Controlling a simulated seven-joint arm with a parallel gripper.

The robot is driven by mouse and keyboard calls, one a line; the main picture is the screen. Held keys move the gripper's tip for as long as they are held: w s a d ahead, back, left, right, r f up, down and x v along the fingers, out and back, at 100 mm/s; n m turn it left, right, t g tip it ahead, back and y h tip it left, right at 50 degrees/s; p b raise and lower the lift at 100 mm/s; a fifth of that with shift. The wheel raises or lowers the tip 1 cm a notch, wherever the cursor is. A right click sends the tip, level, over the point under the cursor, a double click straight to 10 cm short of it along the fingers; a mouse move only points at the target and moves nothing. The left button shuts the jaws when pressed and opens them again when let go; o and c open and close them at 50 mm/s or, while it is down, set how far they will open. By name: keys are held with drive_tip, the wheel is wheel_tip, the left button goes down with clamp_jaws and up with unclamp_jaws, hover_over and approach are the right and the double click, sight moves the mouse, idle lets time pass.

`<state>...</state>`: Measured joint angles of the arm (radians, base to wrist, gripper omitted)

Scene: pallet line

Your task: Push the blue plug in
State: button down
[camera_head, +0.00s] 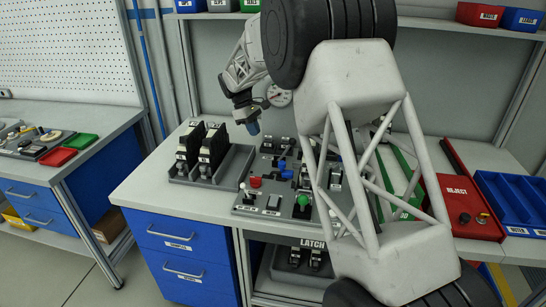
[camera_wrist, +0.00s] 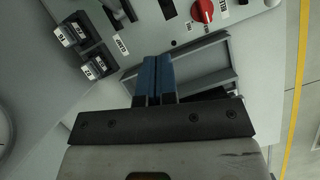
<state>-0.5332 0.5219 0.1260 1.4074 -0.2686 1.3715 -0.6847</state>
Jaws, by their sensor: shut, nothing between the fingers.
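A small blue part (camera_head: 285,172), which looks like the blue plug, is on the dark control panel (camera_head: 246,209) in the middle of the bench. How deep it sits cannot be told at this size. My gripper (camera_head: 254,128) is above and to the left of it in the head view, apart from the panel, with its fingers pointing down. In the wrist view my gripper (camera_wrist: 157,62) shows two blue fingers side by side, shut and empty. I cannot make out the plug in the wrist view.
Black labelled modules (camera_head: 212,146) stand upright in a grey tray (camera_head: 240,168) left of the panel. The panel also carries a red button (camera_head: 255,182), a green button (camera_head: 303,200) and switches. A red REJECT box (camera_head: 463,207) and blue bins (camera_head: 511,199) are on the right.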

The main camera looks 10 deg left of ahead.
sight(284, 162)
drive_tip(key=shift+d+f, duration=0.1)
drive_tip(key=shift+f, duration=0.05)
drive_tip(key=x, duration=0.3)
drive_tip(key=d+x, duration=0.1)
drive_tip(key=x, duration=0.3)
drive_tip(key=d+r+x, duration=0.1)
drive_tip(key=x, duration=0.2)
drive_tip(key=shift+s+d+f, duration=0.15)
drive_tip(key=shift+s+f, duration=0.2)
drive_tip(key=shift+s+d, duration=0.2)
drive_tip(key=shift+d, duration=0.5)
drive_tip(key=shift+d, duration=1.7)
